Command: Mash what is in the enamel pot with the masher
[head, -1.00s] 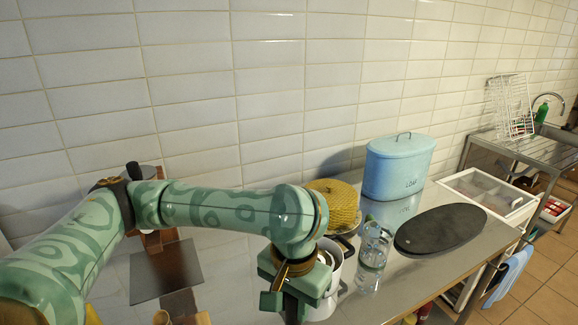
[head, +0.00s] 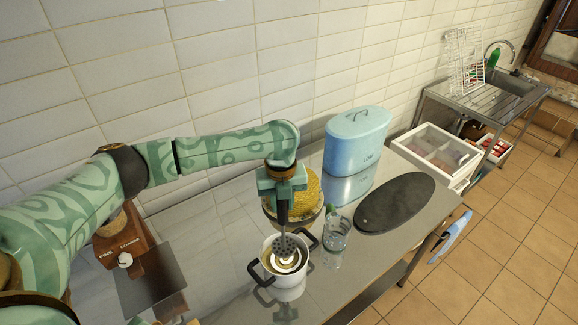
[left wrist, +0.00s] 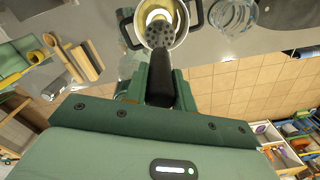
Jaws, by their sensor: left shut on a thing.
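The white enamel pot (head: 284,281) with black handles stands on the metal worktop. Pale, yellowish contents show inside it, and it is also at the top of the left wrist view (left wrist: 178,37). My left gripper (head: 284,194) is above the pot, shut on the dark handle of the masher (head: 285,246). The masher points down, with its perforated grey head over the pot's opening. The left wrist view shows my fingers (left wrist: 160,88) on either side of the black handle. The head hides part of the contents; I cannot tell whether it touches them. My right gripper is not in view.
A clear bottle (head: 335,241) stands close right of the pot, and a yellow netted thing (head: 308,190) is behind it. A blue bin (head: 354,143) and black oval board (head: 395,203) are farther right. A wooden box (head: 122,246) and dark plate (head: 150,285) lie left.

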